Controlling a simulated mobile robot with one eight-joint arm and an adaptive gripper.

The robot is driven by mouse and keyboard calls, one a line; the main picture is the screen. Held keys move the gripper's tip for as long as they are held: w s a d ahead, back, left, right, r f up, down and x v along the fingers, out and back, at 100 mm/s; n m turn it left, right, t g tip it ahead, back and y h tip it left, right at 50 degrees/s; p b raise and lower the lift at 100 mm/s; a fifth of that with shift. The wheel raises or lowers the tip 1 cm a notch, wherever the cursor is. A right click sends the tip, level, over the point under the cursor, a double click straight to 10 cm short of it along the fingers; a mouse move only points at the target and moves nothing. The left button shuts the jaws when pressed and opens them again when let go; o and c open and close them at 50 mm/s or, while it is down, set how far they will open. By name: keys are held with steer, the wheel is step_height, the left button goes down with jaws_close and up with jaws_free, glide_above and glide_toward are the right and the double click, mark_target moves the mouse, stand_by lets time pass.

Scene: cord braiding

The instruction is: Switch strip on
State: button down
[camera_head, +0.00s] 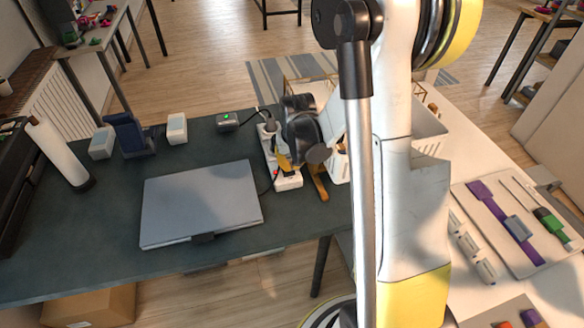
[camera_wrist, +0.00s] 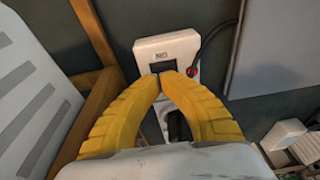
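The white power strip (camera_head: 287,183) lies on the dark desk, right of the laptop. In the wrist view its end (camera_wrist: 150,46) shows, with a dark switch (camera_wrist: 163,66) below a small printed label. A red spot (camera_wrist: 191,71) shows beside the switch. My gripper (camera_wrist: 164,77) has its yellow fingertips together, with nothing seen between them, right at the switch's lower edge. I cannot tell whether they touch it. In the head view my gripper (camera_head: 284,162) is over the strip and hides its middle. The switch's position cannot be told.
A closed grey laptop (camera_head: 200,203) lies left of the strip. A black cable (camera_wrist: 212,38) runs beside the strip's end. A small dark box with a green light (camera_head: 227,121) sits behind.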

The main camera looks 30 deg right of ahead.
steer(key=shift+w+r, duration=0.1)
steer(key=shift+w, duration=0.1)
steer(key=v, duration=1.2)
stand_by(0.5)
